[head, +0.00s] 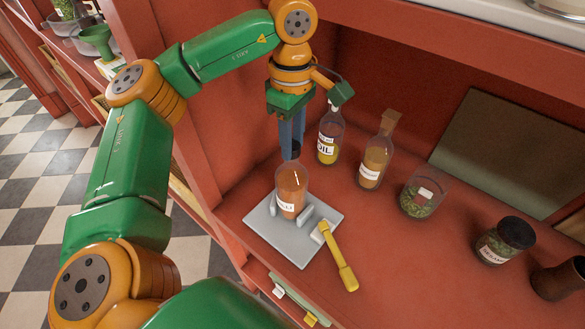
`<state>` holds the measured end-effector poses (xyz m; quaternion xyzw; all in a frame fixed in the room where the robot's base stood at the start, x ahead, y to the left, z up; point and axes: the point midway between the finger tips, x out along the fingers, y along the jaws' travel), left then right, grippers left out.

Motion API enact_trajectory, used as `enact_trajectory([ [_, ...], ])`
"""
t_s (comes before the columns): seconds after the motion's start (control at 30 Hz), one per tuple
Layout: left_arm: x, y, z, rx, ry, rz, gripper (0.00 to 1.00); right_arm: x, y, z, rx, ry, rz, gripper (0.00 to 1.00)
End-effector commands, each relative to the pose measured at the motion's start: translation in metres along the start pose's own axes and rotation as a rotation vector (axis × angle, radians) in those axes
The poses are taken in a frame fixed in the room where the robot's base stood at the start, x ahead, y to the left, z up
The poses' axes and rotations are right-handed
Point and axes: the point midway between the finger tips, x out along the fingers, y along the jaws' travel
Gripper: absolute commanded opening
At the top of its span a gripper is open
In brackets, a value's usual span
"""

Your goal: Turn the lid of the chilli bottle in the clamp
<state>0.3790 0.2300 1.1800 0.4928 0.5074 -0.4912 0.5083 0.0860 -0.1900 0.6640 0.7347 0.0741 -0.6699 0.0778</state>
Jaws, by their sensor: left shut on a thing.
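The chilli bottle (291,194), a clear jar of orange-red powder with a partly readable white label, stands upright in the clamp. The clamp (264,222) is a pale grey plate with small jaws beside the jar and a yellow lever (340,260) pointing to the lower right. The jar's top shows as a clear rim with no lid on it. My left gripper (291,148) points down just above and behind the jar. Its blue-grey fingers are shut on a small dark piece, seemingly the lid (291,154), apart from the jar. My right gripper is not in view.
On the red shelf stand an oil bottle (327,150), a corked bottle (375,165), an open glass of green herbs (420,203), a dark-lidded jar (500,245) and a brown cup (560,278). A dark board (510,150) leans behind. The shelf right of the lever is clear.

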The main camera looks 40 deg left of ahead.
Motion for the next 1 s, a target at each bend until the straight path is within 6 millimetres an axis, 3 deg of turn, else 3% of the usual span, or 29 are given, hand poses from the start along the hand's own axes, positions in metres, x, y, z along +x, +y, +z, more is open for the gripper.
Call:
enact_trajectory([
  [0.13, 0.0022, -0.0007, -0.0002, -0.424, 0.002, -0.005, 0.00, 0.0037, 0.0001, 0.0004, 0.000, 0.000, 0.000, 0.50],
  [0.27, 0.0020, -0.0007, -0.0004, -0.670, 0.004, -0.005, 0.00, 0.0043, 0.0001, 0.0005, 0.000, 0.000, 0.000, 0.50],
  [0.7, 0.0021, -0.0012, -0.0005, -0.713, 0.005, -0.006, 0.00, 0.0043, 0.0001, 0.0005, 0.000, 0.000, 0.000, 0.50],
  [0.73, 0.0022, -0.0012, -0.0005, -0.713, 0.005, -0.007, 0.39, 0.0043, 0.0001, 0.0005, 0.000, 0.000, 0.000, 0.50],
  [0.83, 0.0019, -0.0010, -0.0004, -0.713, 0.005, -0.006, 0.66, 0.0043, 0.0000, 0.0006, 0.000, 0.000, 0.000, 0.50],
  [1.0, 0.0012, -0.0007, -0.0003, -0.713, 0.003, -0.004, 0.69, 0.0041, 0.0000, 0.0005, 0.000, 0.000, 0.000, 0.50],
])
